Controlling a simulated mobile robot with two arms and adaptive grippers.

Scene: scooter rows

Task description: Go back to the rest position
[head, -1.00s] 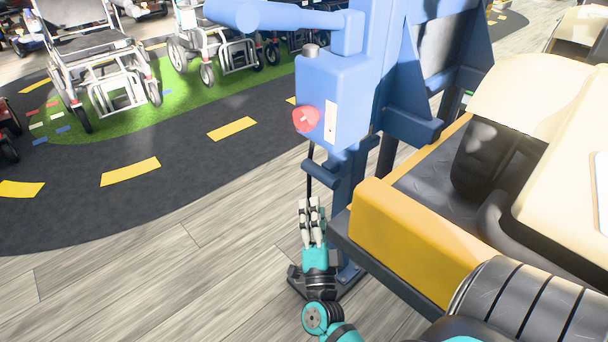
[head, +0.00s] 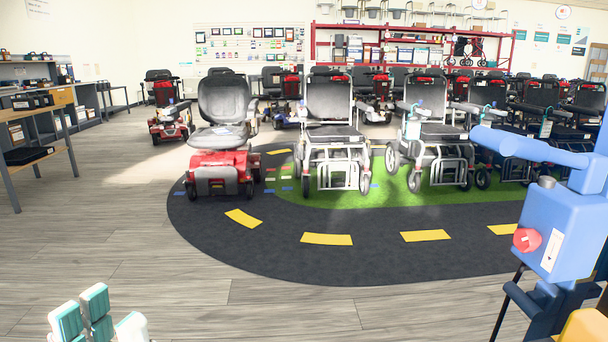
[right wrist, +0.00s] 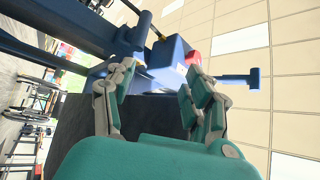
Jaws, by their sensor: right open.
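My left gripper (head: 98,318) shows at the bottom left of the head view. Only its pale and teal fingers are in the picture. They stand apart, hold nothing that I can see, and are over the bare floor. My right gripper (right wrist: 158,78) shows in the right wrist view with its fingers spread wide and nothing between them. Beyond its fingers is a blue machine part with a red knob. My right gripper is outside the head view.
A blue patient lift (head: 565,225) with a red button stands close at the right. A wooden table (head: 40,135) is at the left. The floor in front is clear.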

